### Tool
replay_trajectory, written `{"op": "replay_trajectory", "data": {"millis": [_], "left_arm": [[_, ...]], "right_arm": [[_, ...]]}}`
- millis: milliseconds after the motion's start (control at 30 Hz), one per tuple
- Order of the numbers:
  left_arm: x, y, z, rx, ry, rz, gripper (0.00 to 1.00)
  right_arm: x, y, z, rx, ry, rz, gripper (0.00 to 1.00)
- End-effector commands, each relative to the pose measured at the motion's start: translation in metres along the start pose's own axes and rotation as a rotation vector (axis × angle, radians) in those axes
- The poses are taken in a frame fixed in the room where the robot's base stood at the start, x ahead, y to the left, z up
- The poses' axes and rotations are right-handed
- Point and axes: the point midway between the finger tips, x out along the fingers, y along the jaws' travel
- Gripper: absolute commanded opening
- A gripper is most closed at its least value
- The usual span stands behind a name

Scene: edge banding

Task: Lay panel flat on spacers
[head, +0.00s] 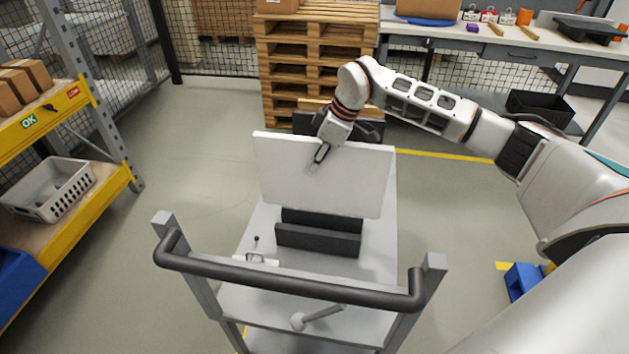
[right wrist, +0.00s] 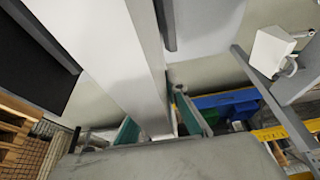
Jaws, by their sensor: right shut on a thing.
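The white panel (head: 335,185) stands upright, slightly tilted in the picture, over the top of the grey cart (head: 256,235). My right gripper (head: 321,152) is shut on its upper edge. In the right wrist view the panel (right wrist: 110,65) runs between the green-lined fingers of my right gripper (right wrist: 158,122). Dark bars, apparently the spacers (head: 318,240), lie on the cart top in front of the panel's lower edge. The panel hides the cart top behind it, and I cannot tell whether its lower edge touches anything. My left gripper is not in view.
The cart's black push handle (head: 290,285) crosses the near side. A small metal clamp-like tool (head: 257,258) lies at the cart's left. Stacked pallets (head: 315,60) stand behind, a yellow shelf rack (head: 60,140) at left, a workbench (head: 500,45) at back right. Floor left of the cart is clear.

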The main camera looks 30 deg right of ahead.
Motion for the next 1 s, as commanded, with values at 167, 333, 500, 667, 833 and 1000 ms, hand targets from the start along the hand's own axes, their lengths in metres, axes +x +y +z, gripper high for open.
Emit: {"op": "replay_trajectory", "data": {"millis": [167,333,500,667,833,1000], "left_arm": [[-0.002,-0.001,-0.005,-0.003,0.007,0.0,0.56],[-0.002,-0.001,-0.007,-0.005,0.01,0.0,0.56],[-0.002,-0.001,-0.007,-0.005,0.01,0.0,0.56],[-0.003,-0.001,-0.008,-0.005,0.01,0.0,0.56],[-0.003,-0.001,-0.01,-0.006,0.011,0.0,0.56],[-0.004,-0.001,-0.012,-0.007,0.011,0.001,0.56]], "right_arm": [[-0.033,0.001,-0.015,-0.003,0.006,0.004,0.0],[-0.047,0.001,-0.021,-0.003,0.005,0.002,0.0],[-0.053,0.0,-0.023,-0.002,0.005,0.002,0.0],[-0.056,-0.009,-0.022,-0.004,0.005,-0.002,0.0],[-0.063,-0.04,-0.017,-0.011,0.008,-0.012,0.0],[-0.076,-0.086,-0.006,-0.02,0.009,-0.018,0.0]]}}
